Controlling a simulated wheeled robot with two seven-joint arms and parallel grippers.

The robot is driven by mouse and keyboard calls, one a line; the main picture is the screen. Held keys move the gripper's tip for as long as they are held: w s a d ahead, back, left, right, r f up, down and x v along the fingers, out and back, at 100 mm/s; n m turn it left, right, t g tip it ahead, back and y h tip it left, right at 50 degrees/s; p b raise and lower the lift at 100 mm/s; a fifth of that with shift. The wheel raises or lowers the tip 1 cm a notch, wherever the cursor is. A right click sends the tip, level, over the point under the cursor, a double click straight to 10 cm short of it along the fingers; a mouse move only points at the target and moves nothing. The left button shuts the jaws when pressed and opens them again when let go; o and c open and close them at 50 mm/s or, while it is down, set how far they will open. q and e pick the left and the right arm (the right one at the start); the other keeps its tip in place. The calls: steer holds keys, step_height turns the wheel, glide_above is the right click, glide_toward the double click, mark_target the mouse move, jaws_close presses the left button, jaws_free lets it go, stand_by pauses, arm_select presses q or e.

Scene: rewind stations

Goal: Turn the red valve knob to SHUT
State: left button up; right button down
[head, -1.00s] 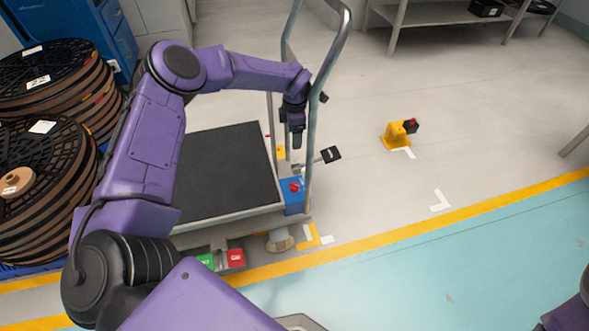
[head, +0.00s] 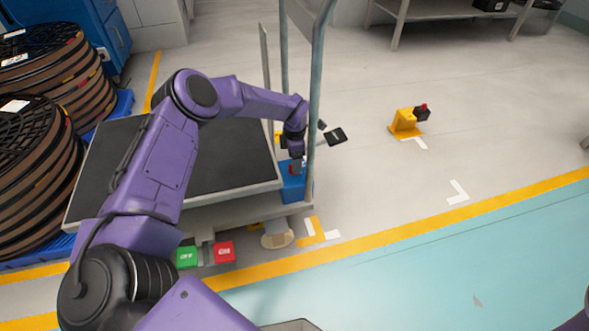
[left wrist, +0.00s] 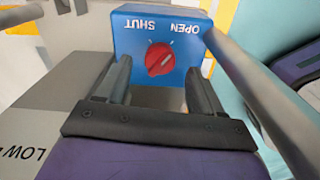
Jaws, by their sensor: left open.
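The red valve knob (left wrist: 160,58) sits on the face of a blue box (left wrist: 125,40) in the left wrist view. The box carries the words SHUT and OPEN, upside down in this view, SHUT at left and OPEN at right. A pale mark on the knob appears to slant toward the OPEN side. My left gripper (left wrist: 159,68) is open, one finger on each side of the knob, with gaps visible between fingers and knob. In the head view the left gripper (head: 297,160) is over the blue box (head: 294,187) and partly hides the knob. My right gripper is out of view.
A cart with a dark deck (head: 230,160) and an upright metal handle (head: 316,90) stands close beside my left arm. Green OFF (head: 187,257) and red (head: 225,252) blocks are near its front. Reel stacks (head: 30,180) stand at left. A yellow fixture (head: 405,122) is at right, with open floor around.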

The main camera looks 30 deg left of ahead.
arm_select(q)
steer(key=shift+f+b, duration=0.35)
steer(key=shift+f, duration=1.25)
steer(key=shift+c, duration=0.3)
steer(key=c, duration=1)
